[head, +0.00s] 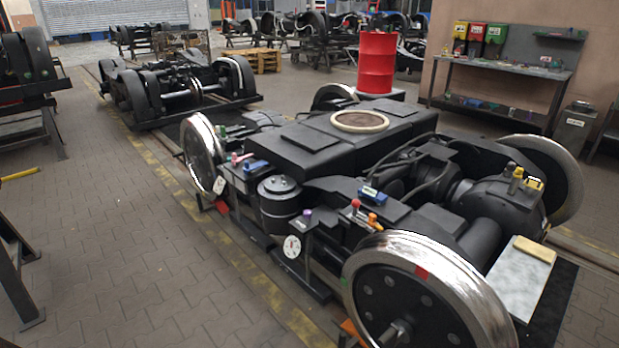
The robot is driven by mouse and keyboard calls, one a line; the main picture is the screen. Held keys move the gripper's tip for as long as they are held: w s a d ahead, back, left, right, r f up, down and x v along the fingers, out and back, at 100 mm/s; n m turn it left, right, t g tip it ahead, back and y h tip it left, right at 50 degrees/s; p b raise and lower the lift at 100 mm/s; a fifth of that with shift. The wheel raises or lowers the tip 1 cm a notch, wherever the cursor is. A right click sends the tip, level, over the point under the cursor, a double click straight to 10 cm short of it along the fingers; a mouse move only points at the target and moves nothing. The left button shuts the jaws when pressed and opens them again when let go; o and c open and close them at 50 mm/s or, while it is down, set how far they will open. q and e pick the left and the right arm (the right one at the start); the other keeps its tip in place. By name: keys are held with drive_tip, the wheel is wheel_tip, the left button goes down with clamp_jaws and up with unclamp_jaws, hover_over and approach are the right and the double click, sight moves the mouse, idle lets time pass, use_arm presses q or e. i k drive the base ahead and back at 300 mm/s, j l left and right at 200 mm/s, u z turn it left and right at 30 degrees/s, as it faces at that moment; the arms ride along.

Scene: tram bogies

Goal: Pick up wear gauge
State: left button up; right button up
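No object is clearly marked as the wear gauge. A round white dial (291,246) with dark markings sits low on the near side of the black bogie (310,147), between its two near wheels. A blue block with a label (372,195) lies on top of the bogie frame. A small yellow piece (535,184) sits on the bogie's right end. I cannot tell which of these, if any, is the gauge. Neither of my grippers is in view.
A red drum (376,62) stands behind the bogie. A workbench (497,88) with coloured bins is at the back right wall. Other bogies (178,87) stand farther back. The paved floor (130,240) at left is mostly clear. A dark stand is at the left edge.

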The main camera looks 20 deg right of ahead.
sight(373, 192)
drive_tip(key=i+j+z, duration=0.2)
drive_tip(key=i, duration=0.25)
drive_tip(key=i+j+z, duration=0.2)
drive_tip(key=i, duration=0.3)
drive_tip(key=i+j+z, duration=0.2)
drive_tip(key=i, duration=0.25)
drive_tip(key=i+j+z, duration=0.1)
drive_tip(key=z, duration=0.35)
drive_tip(key=i+j+z, duration=0.2)
drive_tip(key=z, duration=0.25)
drive_tip(key=i+j+z, duration=0.15)
drive_tip(key=z, duration=0.25)
drive_tip(key=i+j+z, duration=0.1)
drive_tip(key=j+z, duration=0.2)
drive_tip(key=z, duration=0.15)
